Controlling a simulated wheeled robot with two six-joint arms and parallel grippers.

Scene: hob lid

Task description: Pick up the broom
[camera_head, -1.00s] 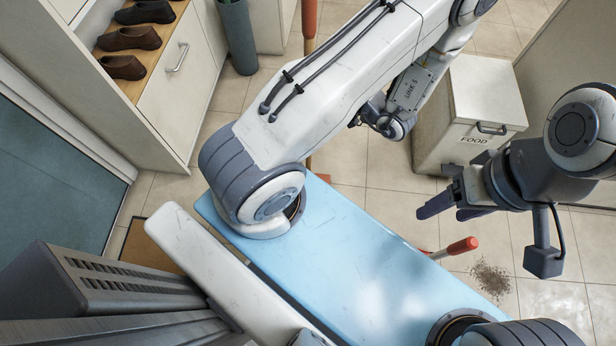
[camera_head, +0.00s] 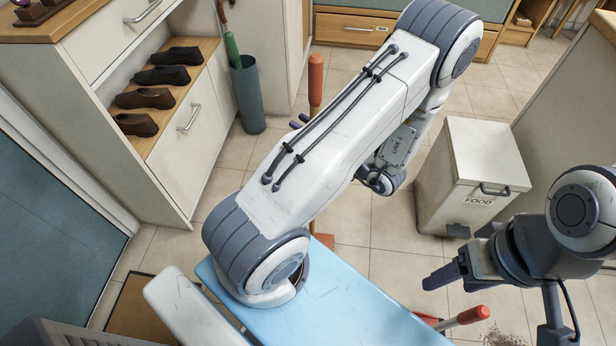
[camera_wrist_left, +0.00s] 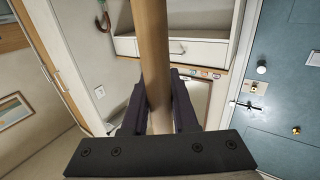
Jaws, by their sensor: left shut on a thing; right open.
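The broom's upright handle has an orange-red grip (camera_head: 316,80) at its top, showing behind my left arm in the head view. Much of the shaft is hidden by that arm, and a reddish part (camera_head: 323,240) shows low beside the blue surface. In the left wrist view the wooden shaft (camera_wrist_left: 151,50) runs between the dark fingers of my left gripper (camera_wrist_left: 159,88), which is shut on it. In the head view only small dark finger parts (camera_head: 298,122) show beside the shaft. My right gripper (camera_head: 440,278) is open and empty at the right.
A white FOOD bin (camera_head: 468,175) stands right of centre. A red-handled tool (camera_head: 466,316) and a dirt patch (camera_head: 506,335) are on the floor at lower right. A shoe cabinet (camera_head: 150,165) and a grey umbrella stand (camera_head: 248,95) are at left. Tiled floor lies between.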

